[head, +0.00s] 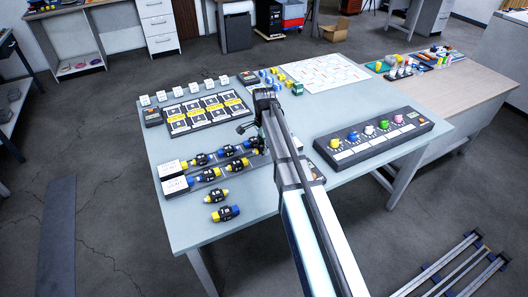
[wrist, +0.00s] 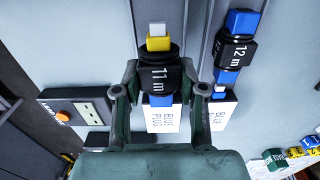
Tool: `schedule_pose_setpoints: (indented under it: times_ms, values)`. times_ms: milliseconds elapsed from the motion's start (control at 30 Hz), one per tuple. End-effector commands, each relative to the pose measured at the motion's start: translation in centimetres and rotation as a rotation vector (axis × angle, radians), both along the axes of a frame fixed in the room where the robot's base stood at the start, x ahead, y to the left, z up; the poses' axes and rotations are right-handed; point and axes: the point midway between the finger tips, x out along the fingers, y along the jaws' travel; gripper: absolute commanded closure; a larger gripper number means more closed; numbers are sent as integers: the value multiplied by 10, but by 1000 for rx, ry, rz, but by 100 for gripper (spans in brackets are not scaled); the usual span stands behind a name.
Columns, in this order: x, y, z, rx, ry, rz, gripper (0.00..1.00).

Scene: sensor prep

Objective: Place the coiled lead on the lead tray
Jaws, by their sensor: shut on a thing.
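In the wrist view my gripper (wrist: 160,80) is shut on a black coiled lead (wrist: 166,80) marked 11 m, with a yellow plug at one end and a blue one at the other. The held lead lines up over a grey lead tray (wrist: 170,12); I cannot tell whether it touches. A white BLUE PLUG card (wrist: 165,120) lies by its blue end. A similar lead (wrist: 235,50) marked 12 m lies on the tray strip to the right. In the head view my gripper (head: 254,140) is low over the trays' right end, partly hidden by my arm.
Two loose leads, one (head: 218,196) and a larger one (head: 226,213), lie at the table's near side. A knob panel (head: 372,139) stands right, a card panel (head: 205,115) behind. A dark box with an orange button (wrist: 75,110) sits left of the held lead.

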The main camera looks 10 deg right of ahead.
Motion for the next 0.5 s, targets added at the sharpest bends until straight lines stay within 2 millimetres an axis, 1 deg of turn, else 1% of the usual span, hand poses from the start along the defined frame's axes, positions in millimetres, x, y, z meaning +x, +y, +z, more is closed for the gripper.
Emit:
schedule_pose_setpoints:
  times_ms: [67, 300, 500]
  values:
    - [0, 0, -5, 0, 0, 0, 96]
    - [0, 0, -34, -1, 2, 0, 96]
    - [0, 0, -37, 0, 0, 0, 96]
